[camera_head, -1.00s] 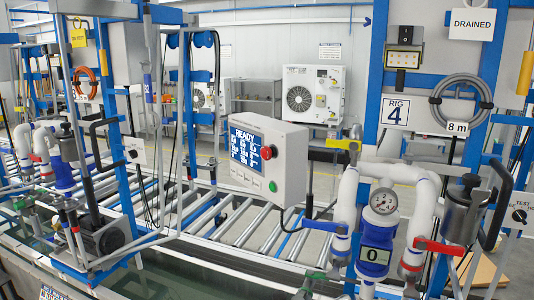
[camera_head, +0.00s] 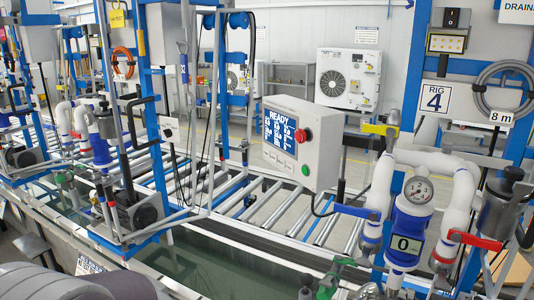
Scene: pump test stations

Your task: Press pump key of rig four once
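I cannot tell which of these is the pump key. Neither of my grippers is in view, and nothing touches the box.
A roller conveyor (camera_head: 265,208) runs behind a glass-like trough (camera_head: 200,262). Another rig with a blue frame (camera_head: 150,120) stands at left.

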